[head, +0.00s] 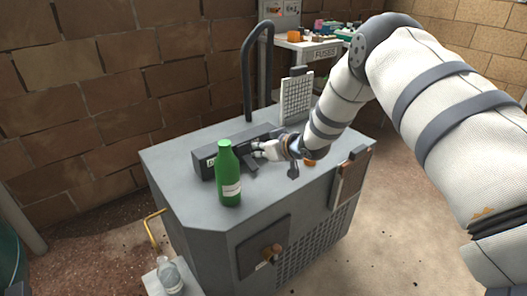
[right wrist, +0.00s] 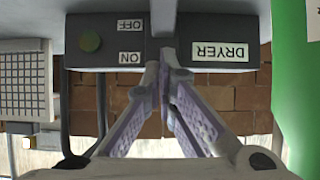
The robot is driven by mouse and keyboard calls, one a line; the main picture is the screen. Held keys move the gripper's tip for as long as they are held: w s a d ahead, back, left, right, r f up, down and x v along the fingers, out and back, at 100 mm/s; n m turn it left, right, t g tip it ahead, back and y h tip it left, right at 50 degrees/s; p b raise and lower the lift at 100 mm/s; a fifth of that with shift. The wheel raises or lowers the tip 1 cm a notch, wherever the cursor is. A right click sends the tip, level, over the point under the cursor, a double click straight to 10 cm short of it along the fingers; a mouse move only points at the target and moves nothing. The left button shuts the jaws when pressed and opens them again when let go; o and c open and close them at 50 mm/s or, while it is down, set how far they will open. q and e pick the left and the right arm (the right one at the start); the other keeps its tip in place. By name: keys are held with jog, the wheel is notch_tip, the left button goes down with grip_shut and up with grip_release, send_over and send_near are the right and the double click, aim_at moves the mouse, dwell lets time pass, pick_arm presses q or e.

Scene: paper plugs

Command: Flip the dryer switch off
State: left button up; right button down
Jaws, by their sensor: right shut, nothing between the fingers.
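The dryer switch box (head: 204,160) is a dark grey unit on top of the grey cabinet (head: 180,150). In the right wrist view, which is upside down, the box (right wrist: 108,20) carries a "DRYER" label (right wrist: 220,51), an "OFF" label (right wrist: 130,26), an "ON" label (right wrist: 130,58) and a round green part (right wrist: 90,42). A paler grey upright piece (right wrist: 163,15) lies between the labels; I cannot tell whether it is the switch lever. My right gripper (head: 258,150) is shut and empty at the box, its fingertips (right wrist: 166,55) close to that piece. Contact is unclear. My left gripper is not in view.
A green bottle (head: 228,180) stands close in front of the box. A white grid panel (head: 296,98) and a dark bent pipe (head: 247,75) rise behind. A clear bottle (head: 169,275) stands low at the front left. A cluttered table (head: 306,48) is farther back.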

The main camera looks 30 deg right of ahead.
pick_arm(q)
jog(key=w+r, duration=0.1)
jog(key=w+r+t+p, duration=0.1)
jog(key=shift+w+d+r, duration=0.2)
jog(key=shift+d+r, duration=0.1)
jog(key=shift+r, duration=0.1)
pick_arm(e)
jog(key=s+d, duration=0.1)
jog(key=s, duration=0.9)
jog(key=shift+s, duration=0.25)
